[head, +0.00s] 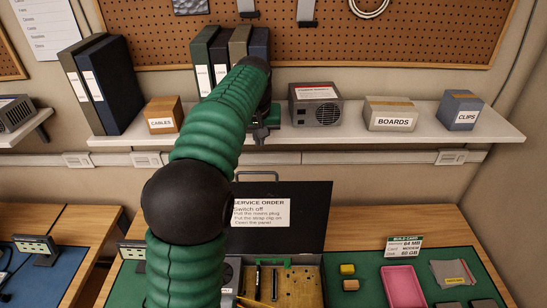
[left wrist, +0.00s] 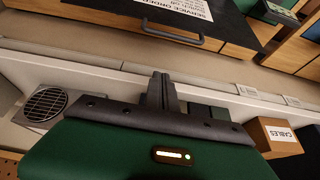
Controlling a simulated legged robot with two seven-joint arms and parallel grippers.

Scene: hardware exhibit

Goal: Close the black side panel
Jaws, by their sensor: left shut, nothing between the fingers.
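The black side panel (head: 312,215) stands raised at the back of the open case (head: 312,284), with a white "SERVICE ORDER" label (head: 261,212) on it. My arm covers its left part in the head view. In the left wrist view the panel (left wrist: 115,8) is at the top, upside down, with its dark handle (left wrist: 172,36) along its edge. My left gripper (head: 262,135) is at the wall shelf, beyond and above the panel, apart from it. Its fingers (left wrist: 162,88) are shut and empty, pointing towards the handle in the wrist view. My right gripper is not in view.
The shelf (head: 356,128) holds binders (head: 112,82), a "CABLES" box (head: 163,115), a power supply (head: 316,104), a "BOARDS" box (head: 390,114) and a "CLIPS" box (head: 460,110). On the green mat (head: 365,264) lie a pink tray (head: 402,287) and small blocks (head: 348,270).

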